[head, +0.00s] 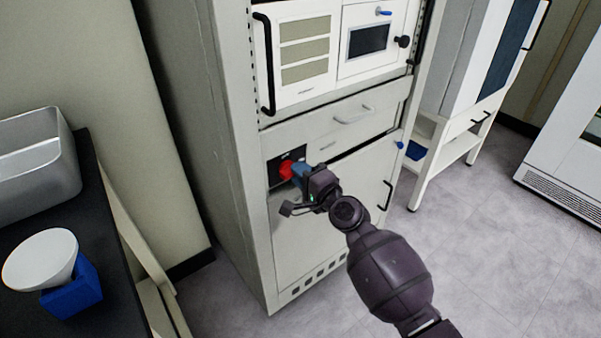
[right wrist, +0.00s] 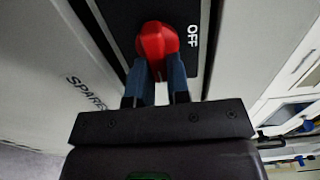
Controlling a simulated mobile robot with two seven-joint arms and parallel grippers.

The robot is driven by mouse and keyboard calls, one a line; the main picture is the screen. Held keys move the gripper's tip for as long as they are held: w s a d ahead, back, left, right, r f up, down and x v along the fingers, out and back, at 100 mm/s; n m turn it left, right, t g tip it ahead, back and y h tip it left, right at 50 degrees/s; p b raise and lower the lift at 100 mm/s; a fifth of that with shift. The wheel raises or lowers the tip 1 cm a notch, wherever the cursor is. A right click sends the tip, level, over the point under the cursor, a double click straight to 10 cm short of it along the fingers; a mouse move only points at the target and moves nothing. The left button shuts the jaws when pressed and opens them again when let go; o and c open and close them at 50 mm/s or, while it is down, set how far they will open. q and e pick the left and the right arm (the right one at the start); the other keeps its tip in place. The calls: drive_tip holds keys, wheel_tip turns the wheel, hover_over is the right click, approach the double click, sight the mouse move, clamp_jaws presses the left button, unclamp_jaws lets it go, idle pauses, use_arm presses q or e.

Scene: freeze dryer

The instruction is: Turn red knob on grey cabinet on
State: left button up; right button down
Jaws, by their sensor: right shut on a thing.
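The red knob (head: 286,169) sits on a black panel (head: 273,176) on the front of the grey cabinet (head: 232,150). In the right wrist view the red knob (right wrist: 157,42) is close up, with the word "OFF" printed to its right on the black plate (right wrist: 122,22). My right gripper (head: 294,171) is at the knob; its two blue fingers (right wrist: 160,75) are on either side of the knob's lower part and shut on it. The exact contact is partly hidden by the fingers. My left gripper is not in view.
The cabinet has black handles (head: 264,65), a drawer (head: 350,117) and a screen unit (head: 369,40). A dark counter (head: 100,235) at left holds a metal basin (head: 38,160) and a white bowl (head: 40,260) on a blue block (head: 75,291). Grey floor (head: 480,230) at right is clear.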

idle(0.4)
drive_tip(key=c, duration=1.1)
unclamp_jaws()
use_arm(q)
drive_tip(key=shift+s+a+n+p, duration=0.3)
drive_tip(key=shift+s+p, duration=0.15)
drive_tip(key=shift+p, duration=0.4)
use_arm(e)
drive_tip(key=shift+v, duration=5.45)
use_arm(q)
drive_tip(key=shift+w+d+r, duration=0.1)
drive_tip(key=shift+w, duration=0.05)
